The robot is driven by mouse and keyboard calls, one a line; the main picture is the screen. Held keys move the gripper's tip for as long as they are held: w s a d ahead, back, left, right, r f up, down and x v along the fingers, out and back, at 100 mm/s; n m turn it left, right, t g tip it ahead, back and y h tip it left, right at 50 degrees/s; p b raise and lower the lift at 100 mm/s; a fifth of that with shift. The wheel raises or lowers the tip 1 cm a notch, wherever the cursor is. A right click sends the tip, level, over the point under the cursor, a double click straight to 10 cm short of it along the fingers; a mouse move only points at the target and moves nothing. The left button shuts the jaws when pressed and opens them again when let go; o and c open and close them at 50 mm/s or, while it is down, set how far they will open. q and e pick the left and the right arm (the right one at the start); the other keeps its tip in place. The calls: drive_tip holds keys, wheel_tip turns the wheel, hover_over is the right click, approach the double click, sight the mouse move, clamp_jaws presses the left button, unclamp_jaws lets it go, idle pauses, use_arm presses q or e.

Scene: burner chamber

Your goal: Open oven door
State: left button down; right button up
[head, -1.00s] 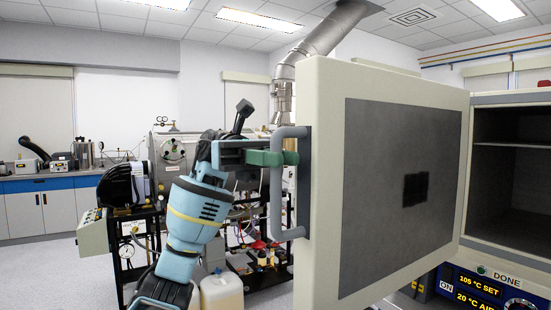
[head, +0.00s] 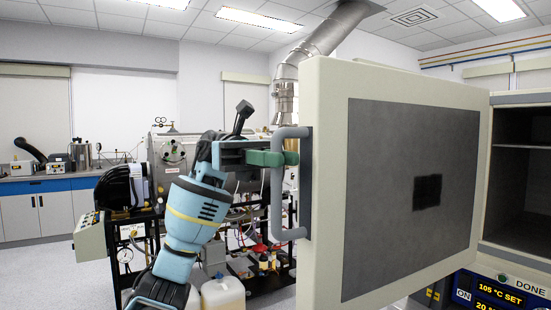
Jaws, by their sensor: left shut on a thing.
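The oven door (head: 408,190) stands wide open in the head view, its grey inner panel facing me. Its grey bar handle (head: 277,190) is on the door's left edge. My left gripper (head: 275,158) has its green fingers closed around the upper part of the handle. The oven (head: 520,160) is at the right edge, with its dark inside and a shelf showing. My right gripper is not in view.
A control panel (head: 490,292) with lit yellow text sits below the oven opening. Behind my left arm stands a black-framed rig with a metal drum (head: 172,150). Floor is clear at lower left.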

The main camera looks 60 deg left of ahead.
use_arm(q)
drive_tip(key=c, duration=1.5)
unclamp_jaws()
drive_tip(key=shift+o, duration=0.3)
drive_tip(key=s+a, duration=0.1)
drive_tip(key=a, duration=0.6)
drive_tip(key=shift+s+a+b, duration=0.25)
drive_tip(key=shift+a+b, duration=0.05)
